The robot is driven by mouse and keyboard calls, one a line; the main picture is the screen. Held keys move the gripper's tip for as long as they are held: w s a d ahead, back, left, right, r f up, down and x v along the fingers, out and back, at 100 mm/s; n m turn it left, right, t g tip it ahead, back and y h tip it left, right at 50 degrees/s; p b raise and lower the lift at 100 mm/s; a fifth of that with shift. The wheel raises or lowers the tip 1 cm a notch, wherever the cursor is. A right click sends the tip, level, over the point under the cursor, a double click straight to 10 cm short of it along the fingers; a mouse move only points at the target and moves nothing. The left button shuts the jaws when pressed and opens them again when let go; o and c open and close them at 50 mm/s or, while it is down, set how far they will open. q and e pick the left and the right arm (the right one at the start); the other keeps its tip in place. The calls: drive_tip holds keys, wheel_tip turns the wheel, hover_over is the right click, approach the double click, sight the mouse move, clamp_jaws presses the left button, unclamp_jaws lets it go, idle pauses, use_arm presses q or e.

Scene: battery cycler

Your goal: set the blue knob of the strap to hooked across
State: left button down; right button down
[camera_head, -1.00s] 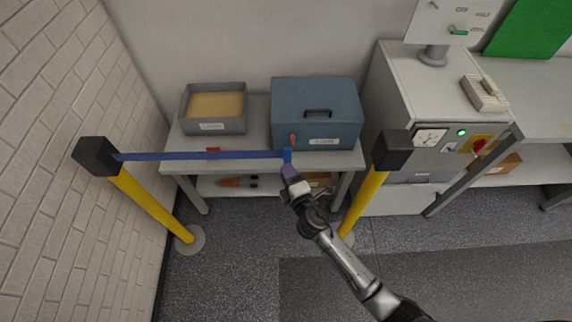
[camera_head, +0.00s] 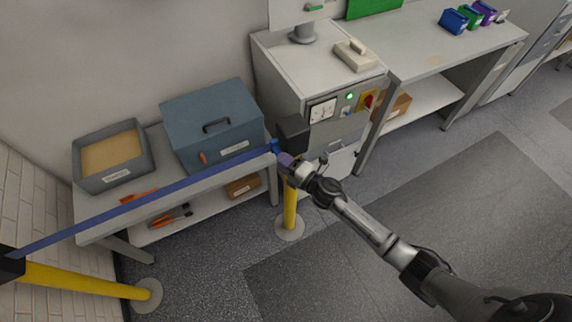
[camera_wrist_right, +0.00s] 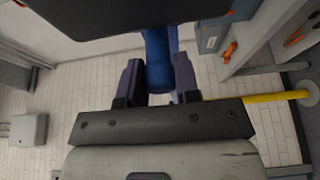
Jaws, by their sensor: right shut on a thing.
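The blue strap (camera_head: 150,205) runs taut from the black head of the left yellow post (camera_head: 90,284) across the front of the bench. Its blue knob (camera_head: 275,147) is at the strap's right end, close beside the black head (camera_head: 292,133) of the right yellow post (camera_head: 290,208). My right gripper (camera_head: 284,160) is shut on the knob. In the right wrist view the blue knob (camera_wrist_right: 158,70) sits between the two fingers (camera_wrist_right: 158,82), with a dark block at the top edge. Whether the knob touches the right post's head cannot be told. My left gripper is not in view.
Behind the strap, a bench holds a blue-grey case (camera_head: 212,122) and an open grey tray (camera_head: 113,158). A grey cabinet (camera_head: 310,75) with a dial, green light and red switch stands behind the right post. Open floor (camera_head: 420,220) lies to the right.

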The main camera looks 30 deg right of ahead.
drive_tip(key=shift+d, duration=0.15)
drive_tip(key=c, duration=1.3)
unclamp_jaws()
drive_tip(key=o, duration=0.5)
drive_tip(key=shift+d, duration=0.15)
drive_tip(key=shift+c, duration=0.2)
drive_tip(key=shift+v, duration=6.9)
